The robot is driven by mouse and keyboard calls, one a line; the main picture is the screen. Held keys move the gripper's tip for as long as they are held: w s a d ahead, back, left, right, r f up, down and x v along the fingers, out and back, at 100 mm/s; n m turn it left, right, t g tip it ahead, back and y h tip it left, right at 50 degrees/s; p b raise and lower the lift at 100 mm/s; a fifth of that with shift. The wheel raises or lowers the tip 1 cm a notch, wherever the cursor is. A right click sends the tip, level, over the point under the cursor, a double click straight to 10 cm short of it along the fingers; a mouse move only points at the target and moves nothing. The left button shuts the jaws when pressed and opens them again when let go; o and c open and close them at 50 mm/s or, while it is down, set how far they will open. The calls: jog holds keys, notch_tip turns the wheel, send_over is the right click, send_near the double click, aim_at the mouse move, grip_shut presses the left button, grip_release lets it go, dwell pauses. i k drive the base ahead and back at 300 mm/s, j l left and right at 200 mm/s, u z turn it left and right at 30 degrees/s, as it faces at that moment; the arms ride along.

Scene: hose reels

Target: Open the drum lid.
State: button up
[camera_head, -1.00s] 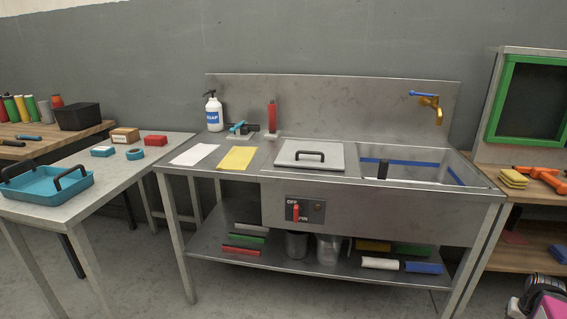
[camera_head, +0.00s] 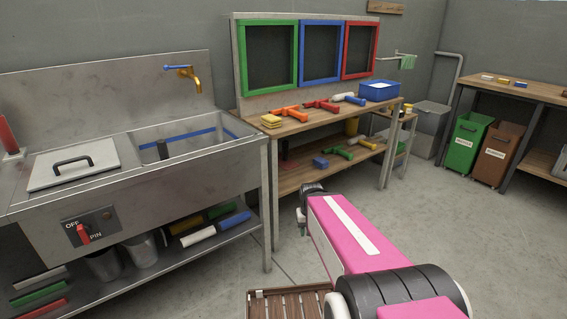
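The drum lid, a flat light grey square plate (camera_head: 75,165) with a black bar handle, lies flat on the steel sink unit's top, left of the open basin. It looks shut. Below it on the front panel is a red switch lever (camera_head: 83,234) between the labels OFF and, partly covered, what looks like SPIN; the lever points down across the lower label. A pink arm link of mine is at the lower right, away from the lid. I cannot make out my gripper's fingers in this view.
The open basin (camera_head: 190,142) has blue edging and a brass tap (camera_head: 185,76). To its right, a wooden bench (camera_head: 235,112) carries orange, red and blue tools below three coloured frames. A brown slatted thing (camera_head: 290,302) is at the bottom. Grey floor (camera_head: 440,215) is open at right.

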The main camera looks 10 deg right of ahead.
aim_at(50, 169)
jog(key=u, duration=1.7)
